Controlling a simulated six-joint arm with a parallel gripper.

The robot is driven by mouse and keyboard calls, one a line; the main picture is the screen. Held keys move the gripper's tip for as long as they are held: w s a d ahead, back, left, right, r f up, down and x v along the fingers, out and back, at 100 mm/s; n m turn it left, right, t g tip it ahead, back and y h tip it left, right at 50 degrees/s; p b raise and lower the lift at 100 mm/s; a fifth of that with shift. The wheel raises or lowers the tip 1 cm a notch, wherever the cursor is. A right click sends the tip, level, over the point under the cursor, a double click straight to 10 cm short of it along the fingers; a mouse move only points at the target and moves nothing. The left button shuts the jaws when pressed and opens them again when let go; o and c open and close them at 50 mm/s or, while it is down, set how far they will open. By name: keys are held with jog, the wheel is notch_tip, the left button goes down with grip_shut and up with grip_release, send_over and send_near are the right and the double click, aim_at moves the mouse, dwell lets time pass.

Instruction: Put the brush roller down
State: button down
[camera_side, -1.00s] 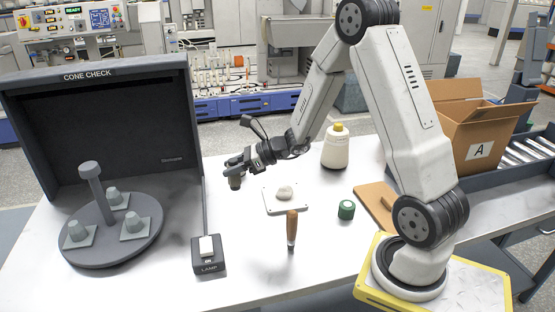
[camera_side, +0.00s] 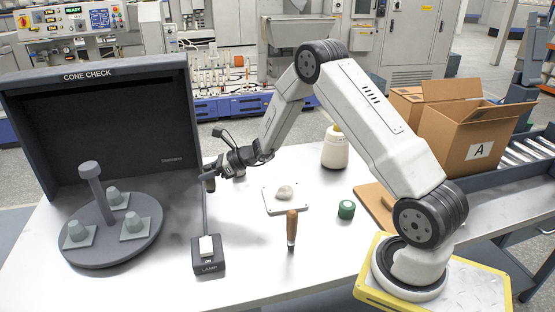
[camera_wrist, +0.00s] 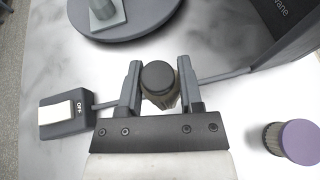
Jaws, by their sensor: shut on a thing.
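My gripper (camera_wrist: 160,88) is shut on the brush roller (camera_wrist: 161,82), a short cylinder with a dark round cap and paler, ribbed sides. In the wrist view it sits upright between the two fingers. In the side view my gripper (camera_side: 213,173) holds the brush roller (camera_side: 209,184) beside the right wall of the cone check booth, over the back part of the white table (camera_side: 248,257). Whether its lower end touches the table cannot be told.
The dark booth (camera_side: 100,75) holds a round platter (camera_side: 105,250) with grey cones. A lamp switch box (camera_side: 209,262) stands in front. A white plate (camera_side: 270,205), wooden-handled tool (camera_side: 292,228) and green roll (camera_side: 346,209) lie rightward. A purple-topped piece (camera_wrist: 298,141) stands in the wrist view.

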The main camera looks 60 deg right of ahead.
jog(key=shift+w+d+f, duration=0.15)
jog(key=shift+w+f, duration=1)
jog(key=shift+f, duration=0.25)
jog(key=shift+w+f, duration=0.1)
jog(key=shift+w+f, duration=0.15)
jog(key=shift+f, duration=1.55)
jog(key=shift+f, duration=0.15)
jog(key=shift+c, duration=1.2)
grip_release()
